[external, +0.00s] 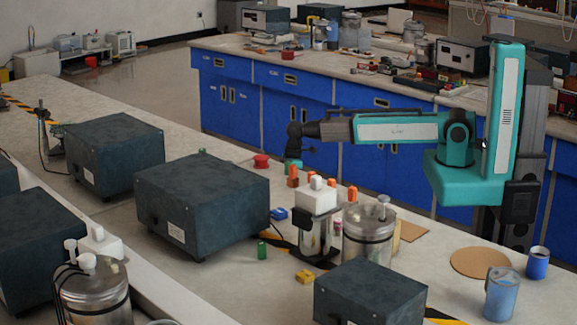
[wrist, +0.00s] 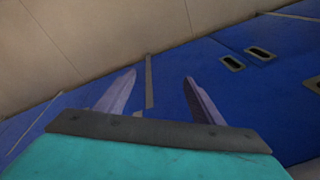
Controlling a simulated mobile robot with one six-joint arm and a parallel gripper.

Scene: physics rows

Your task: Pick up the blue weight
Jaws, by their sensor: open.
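The fingers are hard to make out there. The wrist view shows only cabinet fronts and floor, no weight.
A dark box (external: 203,200) stands left of the blue piece. A white-topped jar (external: 316,215) and a metal canister (external: 369,235) stand to its right. A green cylinder (external: 262,250) and a yellow piece (external: 305,276) lie nearer. Blue cups (external: 501,293) stand at the right.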

